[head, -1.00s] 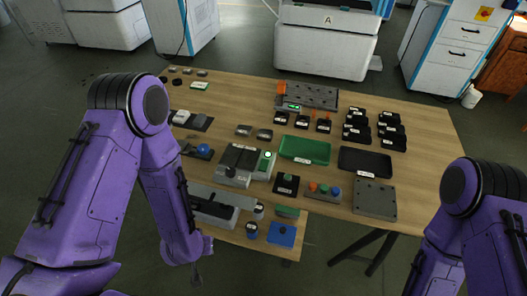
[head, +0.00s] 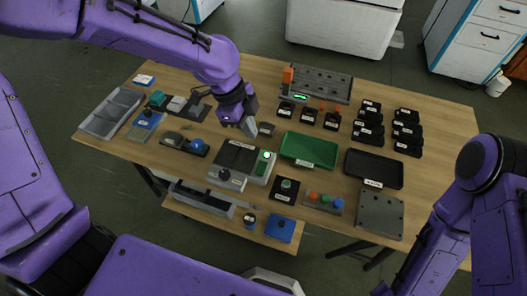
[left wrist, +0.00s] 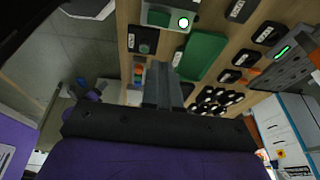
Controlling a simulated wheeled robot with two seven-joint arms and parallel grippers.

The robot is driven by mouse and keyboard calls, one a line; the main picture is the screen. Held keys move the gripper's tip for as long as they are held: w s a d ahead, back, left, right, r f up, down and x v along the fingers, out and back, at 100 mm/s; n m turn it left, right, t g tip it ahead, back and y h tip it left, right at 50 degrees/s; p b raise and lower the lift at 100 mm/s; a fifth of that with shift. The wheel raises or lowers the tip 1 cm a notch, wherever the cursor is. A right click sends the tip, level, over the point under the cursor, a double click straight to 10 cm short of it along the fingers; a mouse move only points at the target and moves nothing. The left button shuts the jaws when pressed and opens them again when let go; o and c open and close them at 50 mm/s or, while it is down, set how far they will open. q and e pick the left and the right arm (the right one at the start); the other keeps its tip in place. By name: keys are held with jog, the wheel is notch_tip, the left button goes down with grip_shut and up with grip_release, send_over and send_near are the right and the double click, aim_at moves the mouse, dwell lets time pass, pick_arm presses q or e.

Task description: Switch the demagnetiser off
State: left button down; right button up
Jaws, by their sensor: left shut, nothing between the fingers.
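A grey box with a dark top plate (head: 236,157), a black knob and a green panel with a glowing white button (head: 267,155) stands mid-bench. It looks like the demagnetiser, but its label is too small to read. The green panel with the lit button also shows at the top of the left wrist view (left wrist: 183,22). My left gripper (head: 250,129) is shut and empty, pointing down above the bench just behind the box. Its closed fingers show in the left wrist view (left wrist: 163,85), apart from the button. My right arm is at the right edge; its gripper is out of frame.
A green tray (head: 309,149) and a black tray (head: 374,168) lie right of the box. A small black button box (head: 286,190) and a coloured-button strip (head: 323,201) stand in front. Several black bins (head: 369,129) sit at back right. A blue-knobbed device (head: 185,144) stands left.

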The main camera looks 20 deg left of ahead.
pick_arm(q)
jog(key=p, duration=0.1)
send_over(265, 165)
jog(key=a, duration=0.1)
jog(key=f, duration=1.2)
jog(key=shift+s+f, duration=0.2)
jog(key=shift+w+f, duration=0.1)
jog(key=shift+f, duration=0.55)
pick_arm(e)
jog(key=shift+w+a+r, duration=0.1)
jog(key=shift+r, duration=0.6)
